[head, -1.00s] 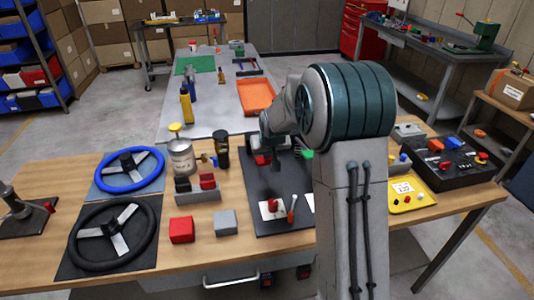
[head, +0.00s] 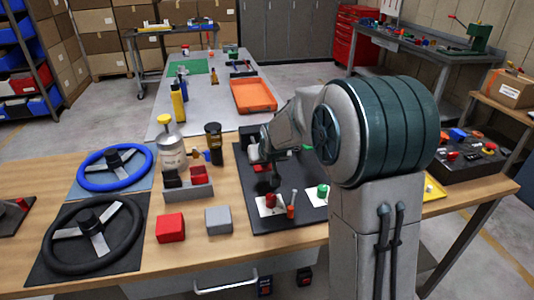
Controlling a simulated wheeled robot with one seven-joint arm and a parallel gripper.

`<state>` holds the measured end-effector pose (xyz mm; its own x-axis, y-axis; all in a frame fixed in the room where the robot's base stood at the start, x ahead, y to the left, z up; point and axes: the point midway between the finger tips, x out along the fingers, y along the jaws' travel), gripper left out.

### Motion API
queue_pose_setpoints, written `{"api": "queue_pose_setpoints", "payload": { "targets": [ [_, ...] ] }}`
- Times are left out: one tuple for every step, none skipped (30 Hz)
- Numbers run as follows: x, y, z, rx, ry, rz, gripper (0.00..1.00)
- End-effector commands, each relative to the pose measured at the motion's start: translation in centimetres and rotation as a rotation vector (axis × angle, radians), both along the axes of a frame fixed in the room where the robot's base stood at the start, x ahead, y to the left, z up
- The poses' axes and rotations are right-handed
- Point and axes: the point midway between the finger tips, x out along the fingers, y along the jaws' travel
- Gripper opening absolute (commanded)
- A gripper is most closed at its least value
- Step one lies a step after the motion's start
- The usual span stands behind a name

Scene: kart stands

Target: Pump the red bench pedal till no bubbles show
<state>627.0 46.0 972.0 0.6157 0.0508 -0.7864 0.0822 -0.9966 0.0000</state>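A red block (head: 171,228), which may be the red bench pedal, sits near the front edge of the wooden bench (head: 268,244). A similar grey block (head: 218,220) is to its right. A clear jar with a yellow cap (head: 172,152) stands behind them; bubbles cannot be made out at this size. My gripper (head: 268,172) points down over the black mat, right of and farther back than the red block, and apart from it. Its fingers are small and dark against the mat, so their opening is unclear.
A holder with red and black parts (head: 188,188) stands between jar and blocks. A blue steering wheel (head: 115,166) and a black one (head: 92,238) lie left. The black mat (head: 248,212) carries red and green knobs. A dark control box (head: 468,158) is at right.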

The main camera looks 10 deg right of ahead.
Motion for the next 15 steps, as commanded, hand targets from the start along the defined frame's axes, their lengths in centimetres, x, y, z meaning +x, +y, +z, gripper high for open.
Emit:
{"api": "queue_pose_setpoints", "payload": {
  "targets": [
    [-0.3,0.0,-1.7,-0.001,0.012,0.001,0.0],
    [-0.4,0.0,-2.1,-0.001,0.014,0.001,0.0],
    [-0.5,0.0,-2.5,-0.001,0.016,0.001,0.0],
    [-0.6,0.0,-2.8,-0.002,0.019,0.001,0.0],
    [-0.6,0.0,-3.0,-0.002,0.021,0.001,0.0],
    [-0.7,-0.1,-3.3,-0.002,0.024,0.0,0.0],
    [-0.7,-0.1,-3.5,-0.002,0.026,0.0,0.0],
    [-0.7,-0.1,-3.6,-0.002,0.026,0.0,0.0],
    [-0.8,-0.1,-3.6,-0.002,0.026,0.0,0.0],
    [-0.8,-0.1,-3.6,-0.002,0.026,0.0,0.0],
    [-0.8,-0.1,-3.6,-0.002,0.026,0.0,0.0],
    [-0.8,-0.1,-3.6,-0.002,0.026,0.0,0.0],
    [-0.8,-0.1,-3.6,-0.002,0.026,0.0,0.0],
    [-0.8,-0.1,-3.6,-0.002,0.026,0.0,0.0],
    [-0.7,-0.1,-3.6,-0.002,0.027,0.0,0.0]
  ]
}}
